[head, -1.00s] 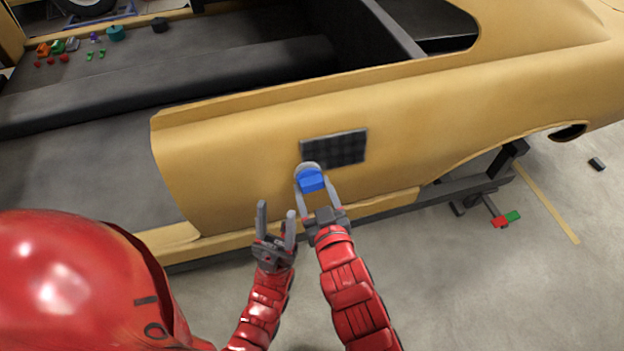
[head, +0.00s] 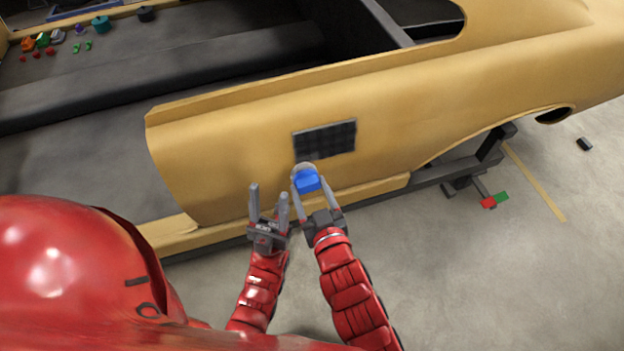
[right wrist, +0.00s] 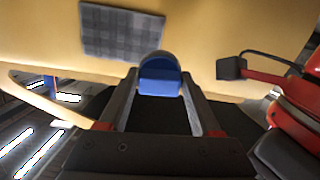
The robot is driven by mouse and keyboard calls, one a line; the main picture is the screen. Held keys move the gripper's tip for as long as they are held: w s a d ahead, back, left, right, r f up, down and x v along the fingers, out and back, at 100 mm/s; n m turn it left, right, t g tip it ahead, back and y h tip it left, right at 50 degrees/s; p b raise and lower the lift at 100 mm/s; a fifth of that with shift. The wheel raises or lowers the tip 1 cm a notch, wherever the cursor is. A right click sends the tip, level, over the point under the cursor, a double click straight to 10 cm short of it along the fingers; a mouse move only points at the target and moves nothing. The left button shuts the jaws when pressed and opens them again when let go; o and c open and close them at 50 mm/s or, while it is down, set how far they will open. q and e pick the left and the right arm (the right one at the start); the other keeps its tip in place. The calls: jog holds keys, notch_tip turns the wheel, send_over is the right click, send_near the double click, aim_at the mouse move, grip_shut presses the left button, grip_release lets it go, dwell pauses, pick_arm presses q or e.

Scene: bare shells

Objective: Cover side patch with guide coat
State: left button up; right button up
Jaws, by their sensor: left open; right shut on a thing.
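The side patch (head: 326,139) is a dark grey checkered rectangle on the yellow car side panel (head: 230,150). It also shows at the upper left in the right wrist view (right wrist: 122,33). My right gripper (head: 318,190) is shut on a blue block with a grey rounded pad (head: 306,181), seen between the fingers in the right wrist view (right wrist: 160,80). The pad is just below the patch's lower left edge in the head view; whether it touches the panel I cannot tell. My left gripper (head: 269,202) is open and empty, to the left of the right one, below the patch.
Small coloured items (head: 42,40) and a teal pot (head: 101,24) lie on the dark surface inside the shell at upper left. A stand with red and green ends (head: 490,202) is under the car at right. Open floor (head: 480,280) lies at lower right.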

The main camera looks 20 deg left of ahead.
dwell(0.4)
jog(key=w+f+p, duration=0.1)
jog(key=p, duration=0.1)
jog(key=shift+d+p, duration=0.15)
jog(key=shift+p, duration=0.15)
jog(key=f+p, duration=0.2)
jog(key=p, duration=0.1)
jog(key=shift+s+f, duration=0.3)
jog(key=shift+f, duration=0.1)
jog(key=c, duration=0.3)
jog(key=shift+f+x, duration=0.25)
jog(key=shift+x, duration=1.3)
jog(key=shift+f+x, duration=0.25)
jog(key=shift+x, duration=1.3)
jog(key=shift+s, duration=0.25)
